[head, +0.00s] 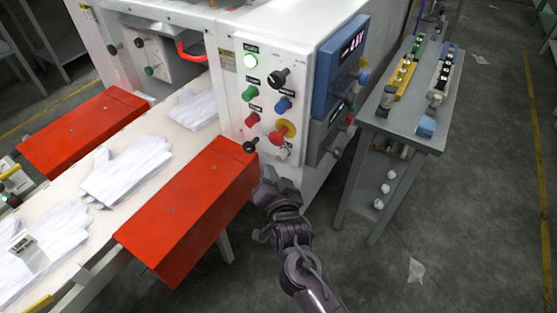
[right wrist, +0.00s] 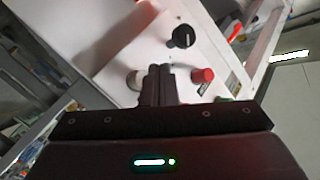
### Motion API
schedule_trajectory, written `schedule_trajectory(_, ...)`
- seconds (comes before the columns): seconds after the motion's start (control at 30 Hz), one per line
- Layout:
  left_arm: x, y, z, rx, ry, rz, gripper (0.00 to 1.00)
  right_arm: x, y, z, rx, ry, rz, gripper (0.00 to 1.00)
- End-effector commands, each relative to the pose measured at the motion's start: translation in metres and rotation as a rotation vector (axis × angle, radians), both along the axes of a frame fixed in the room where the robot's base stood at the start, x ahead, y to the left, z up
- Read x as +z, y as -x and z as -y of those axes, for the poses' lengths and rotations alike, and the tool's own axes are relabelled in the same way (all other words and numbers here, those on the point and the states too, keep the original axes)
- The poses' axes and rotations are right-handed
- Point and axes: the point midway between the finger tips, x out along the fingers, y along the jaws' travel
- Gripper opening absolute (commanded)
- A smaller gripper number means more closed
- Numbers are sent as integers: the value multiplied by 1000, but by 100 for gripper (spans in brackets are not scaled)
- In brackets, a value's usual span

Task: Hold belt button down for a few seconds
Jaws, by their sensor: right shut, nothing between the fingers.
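The white control panel (head: 262,72) carries a lit green lamp, green, blue and red buttons, a black knob (head: 279,78) and a red mushroom button on yellow (head: 277,137). A white button (head: 282,154) sits low on it. Labels are too small to read, so I cannot tell which is the belt button. My right gripper (head: 267,172) is shut and empty at the panel's lower edge. In the right wrist view its fingertips (right wrist: 160,70) point at the panel, between a white button (right wrist: 135,80) and a red button (right wrist: 203,76). Contact cannot be told. My left gripper is out of view.
A conveyor with white gloves (head: 126,170) runs left of the panel. Red guard boxes (head: 190,205) flank it, one close beside my right gripper. A blue display box (head: 342,60) adjoins the panel. A grey cart (head: 405,128) stands right. The floor between is mostly clear.

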Motion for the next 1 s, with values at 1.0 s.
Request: schedule_trajectory(1.0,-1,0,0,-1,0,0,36,0,-10,8,-1,0,1,0)
